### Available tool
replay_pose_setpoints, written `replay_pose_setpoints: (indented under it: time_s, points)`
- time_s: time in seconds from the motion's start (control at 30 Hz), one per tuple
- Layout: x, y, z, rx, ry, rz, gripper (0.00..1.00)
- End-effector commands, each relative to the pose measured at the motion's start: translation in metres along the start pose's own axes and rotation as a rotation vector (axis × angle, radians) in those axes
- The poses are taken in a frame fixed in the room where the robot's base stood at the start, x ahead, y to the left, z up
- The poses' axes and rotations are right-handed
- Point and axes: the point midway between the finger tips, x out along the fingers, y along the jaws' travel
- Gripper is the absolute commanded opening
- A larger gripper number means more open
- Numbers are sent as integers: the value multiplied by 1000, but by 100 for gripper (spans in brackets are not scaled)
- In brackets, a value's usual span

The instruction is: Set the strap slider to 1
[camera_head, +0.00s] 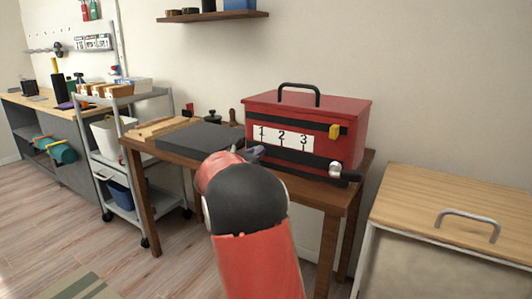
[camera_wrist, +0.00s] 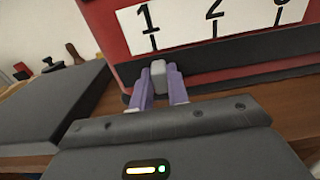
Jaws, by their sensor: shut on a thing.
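The red toolbox (camera_head: 352,112) stands on the wooden table, with a white plate (camera_head: 292,138) marked 1, 2 and 3 on its front. A dark strap (camera_head: 299,158) runs below the plate; it also shows in the wrist view (camera_wrist: 245,78). My gripper (camera_wrist: 160,88) is shut on the small grey strap slider (camera_wrist: 158,68), its two purple fingers on either side. The slider sits almost directly under the mark line of 1. In the head view my gripper (camera_head: 256,153) is at the left end of the strap, and my arm hides the slider.
A dark grey flat slab (camera_head: 198,138) lies left of the toolbox on the table (camera_head: 325,196). A yellow block (camera_head: 334,131) and a silver knob (camera_head: 336,168) sit at the toolbox's right front. A cabinet (camera_head: 470,200) stands at right, a trolley (camera_head: 125,165) at left.

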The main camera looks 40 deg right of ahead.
Motion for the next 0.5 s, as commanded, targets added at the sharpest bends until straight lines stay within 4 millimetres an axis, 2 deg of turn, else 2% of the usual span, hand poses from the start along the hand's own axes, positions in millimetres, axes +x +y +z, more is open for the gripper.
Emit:
replay_pose_setpoints:
  time_s: [0.27,0.3,0.43,0.5]
  points:
    - [-2,4,1,1,-1,9,0]
    - [-2,5,1,1,-1,9,20]
    - [-2,4,1,1,-1,8,37]
    - [-1,4,1,1,-1,7,38]
